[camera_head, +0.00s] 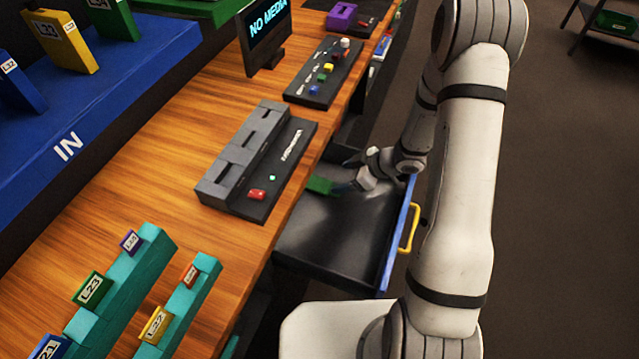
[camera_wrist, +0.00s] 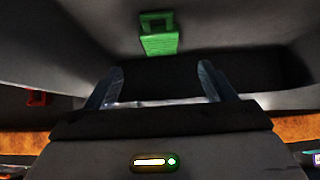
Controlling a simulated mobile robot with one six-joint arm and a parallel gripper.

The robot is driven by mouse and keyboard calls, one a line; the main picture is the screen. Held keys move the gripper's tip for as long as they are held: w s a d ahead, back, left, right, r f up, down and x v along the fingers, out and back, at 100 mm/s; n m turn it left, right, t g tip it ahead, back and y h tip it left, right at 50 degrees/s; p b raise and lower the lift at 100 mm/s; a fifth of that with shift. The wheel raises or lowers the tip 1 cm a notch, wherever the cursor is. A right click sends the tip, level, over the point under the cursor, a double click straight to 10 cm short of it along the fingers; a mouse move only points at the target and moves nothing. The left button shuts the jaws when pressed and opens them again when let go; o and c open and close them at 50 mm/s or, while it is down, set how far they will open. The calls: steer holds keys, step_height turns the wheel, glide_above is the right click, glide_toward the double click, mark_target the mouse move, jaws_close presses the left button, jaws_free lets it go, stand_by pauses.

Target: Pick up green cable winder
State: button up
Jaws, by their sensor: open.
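The green cable winder (camera_head: 319,185) lies inside the open dark drawer (camera_head: 325,240), towards its far end. In the wrist view the green winder (camera_wrist: 160,38) shows at the top middle, with a rectangular loop at one end. My gripper (camera_head: 352,186) is inside the drawer, just right of the winder. In the wrist view my gripper's two fingers (camera_wrist: 160,85) are spread wide with nothing between them. The winder is beyond the fingertips and looks apart from them.
The drawer's blue-edged front (camera_head: 400,235) has a yellow handle (camera_head: 409,228). A red item (camera_wrist: 37,98) shows at left in the wrist view. Above the drawer, the wooden table (camera_head: 150,170) bears a grey slotted device (camera_head: 250,165), a button panel (camera_head: 322,75) and teal racks (camera_head: 130,290).

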mark_target(319, 185)
steer(key=x, duration=0.8)
steer(key=shift+s+f, duration=0.1)
steer(key=shift+f, duration=0.15)
steer(key=c, duration=1.1)
steer(key=shift+s+a+r+b, duration=0.1)
steer(key=shift+s+r+b, duration=0.1)
steer(key=shift+r+b, duration=0.25)
step_height(319, 185, up, 6)
steer(key=shift+f+p, duration=0.1)
steer(key=shift+p, duration=0.25)
steer(key=s+a, duration=0.2)
steer(key=s, duration=0.2)
steer(key=s+a, duration=0.2)
steer(key=s, duration=0.2)
steer(key=s+a+r, duration=0.1)
steer(key=s+a, duration=0.1)
steer(key=s, duration=0.3)
steer(key=shift+s, duration=0.1)
